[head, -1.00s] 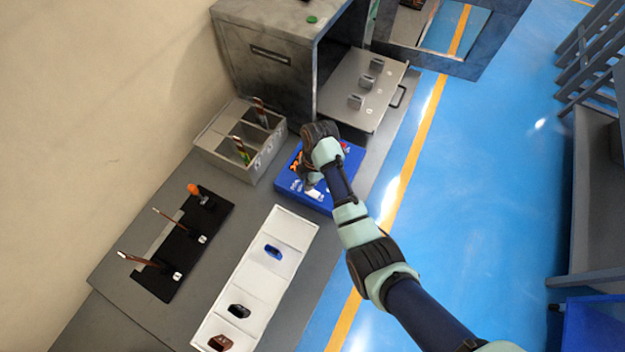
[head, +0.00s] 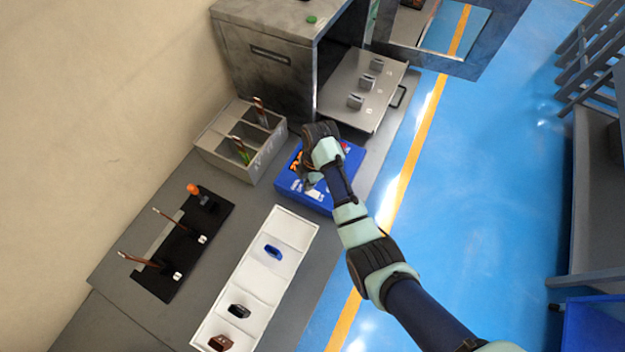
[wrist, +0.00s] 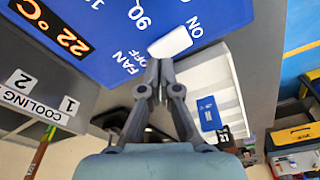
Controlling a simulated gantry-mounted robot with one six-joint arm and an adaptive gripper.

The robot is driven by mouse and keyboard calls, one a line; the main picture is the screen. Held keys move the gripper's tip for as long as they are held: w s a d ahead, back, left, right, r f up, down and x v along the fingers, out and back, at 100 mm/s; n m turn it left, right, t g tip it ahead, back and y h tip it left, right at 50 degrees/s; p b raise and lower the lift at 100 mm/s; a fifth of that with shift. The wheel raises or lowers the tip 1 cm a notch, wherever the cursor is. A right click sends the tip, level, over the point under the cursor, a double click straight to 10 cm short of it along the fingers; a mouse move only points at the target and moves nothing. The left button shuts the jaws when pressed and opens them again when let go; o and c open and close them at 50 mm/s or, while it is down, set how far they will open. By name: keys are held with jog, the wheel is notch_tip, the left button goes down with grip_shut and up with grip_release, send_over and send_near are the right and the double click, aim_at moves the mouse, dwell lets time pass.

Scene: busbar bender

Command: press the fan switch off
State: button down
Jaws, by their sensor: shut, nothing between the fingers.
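The blue control panel (head: 340,192) sits on the bench beneath my gripper. In the wrist view the panel (wrist: 100,25) carries the white fan switch (wrist: 171,42), with FAN and OFF printed on its left side and ON at its right. My gripper (wrist: 158,66) is shut and empty, its fingertips at the switch's lower-left edge, on the OFF side. I cannot tell whether they touch it or which way it is tilted. In the head view my gripper (head: 308,184) is over the panel's left part and hides some of it.
An orange display (wrist: 50,25) reads 22 °C. The grey cooling box (head: 215,150) with copper bars stands to the left. A white compartment tray (head: 292,225) is near the front; a black rack (head: 160,280) lies left. A grey cabinet (head: 270,65) rises behind.

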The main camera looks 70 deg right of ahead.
jog(key=shift+f+b, duration=0.7)
jog(key=shift+f, duration=0.45)
dwell(0.4)
jog(key=shift+r, duration=0.1)
notch_tip(320, 180, up, 7)
jog(key=p, duration=0.7)
jog(key=shift+p, duration=0.3)
